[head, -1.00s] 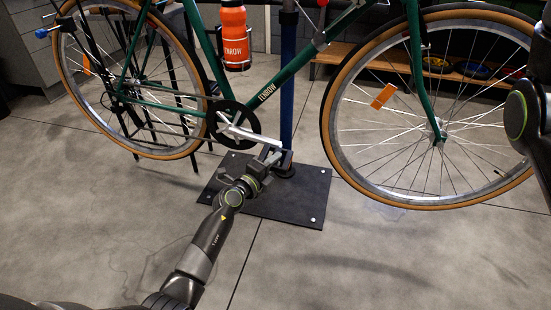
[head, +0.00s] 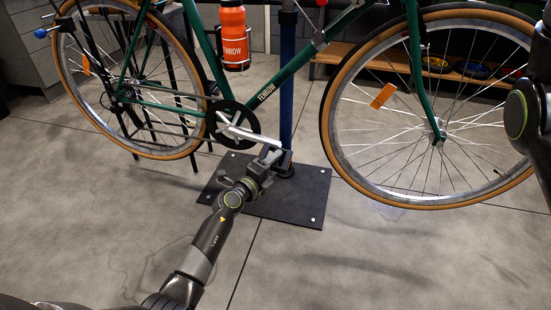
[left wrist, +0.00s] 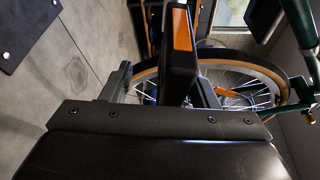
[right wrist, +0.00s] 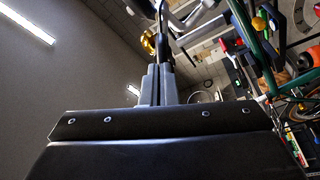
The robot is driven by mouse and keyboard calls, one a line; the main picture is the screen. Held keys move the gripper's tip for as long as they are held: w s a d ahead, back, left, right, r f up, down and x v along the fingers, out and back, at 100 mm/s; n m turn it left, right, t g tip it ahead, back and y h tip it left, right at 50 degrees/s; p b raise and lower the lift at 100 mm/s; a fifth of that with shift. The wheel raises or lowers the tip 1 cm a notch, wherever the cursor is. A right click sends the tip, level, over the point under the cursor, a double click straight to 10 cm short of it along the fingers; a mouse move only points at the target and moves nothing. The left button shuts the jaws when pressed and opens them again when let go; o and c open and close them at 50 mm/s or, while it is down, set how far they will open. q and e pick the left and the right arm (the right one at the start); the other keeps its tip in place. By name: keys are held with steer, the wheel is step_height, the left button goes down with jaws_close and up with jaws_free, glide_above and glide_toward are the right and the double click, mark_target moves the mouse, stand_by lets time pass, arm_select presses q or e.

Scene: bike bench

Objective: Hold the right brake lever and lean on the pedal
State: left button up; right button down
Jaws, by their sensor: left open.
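The black pedal (left wrist: 180,55) with an orange reflector fills the space between the fingers of my left gripper (left wrist: 163,88) in the left wrist view. That gripper is open around the pedal; I cannot tell whether it touches it. In the head view my left gripper (head: 266,164) is at the end of the silver crank arm (head: 248,134), low and forward of the chainring. In the right wrist view my right gripper (right wrist: 159,82) has its fingers close together on the dark brake lever (right wrist: 164,45). The handlebar and this gripper are outside the head view.
The green bike (head: 290,72) hangs on a blue stand post (head: 286,110) with a black base plate (head: 300,200). The front wheel (head: 335,150) and rear wheel (head: 200,130) flank the crank. An orange bottle (head: 234,38) sits on the frame. The floor in front is clear.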

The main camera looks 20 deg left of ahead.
arm_select(q)
steer(key=shift+r, duration=0.1)
steer(key=shift+w+a, duration=0.1)
steer(key=shift+a, duration=0.1)
arm_select(e)
steer(key=d+f, duration=0.3)
steer(key=d, duration=0.2)
steer(key=shift+d+f, duration=0.3)
steer(key=shift+d, duration=0.05)
steer(key=s, duration=1)
steer(key=shift+w, duration=0.1)
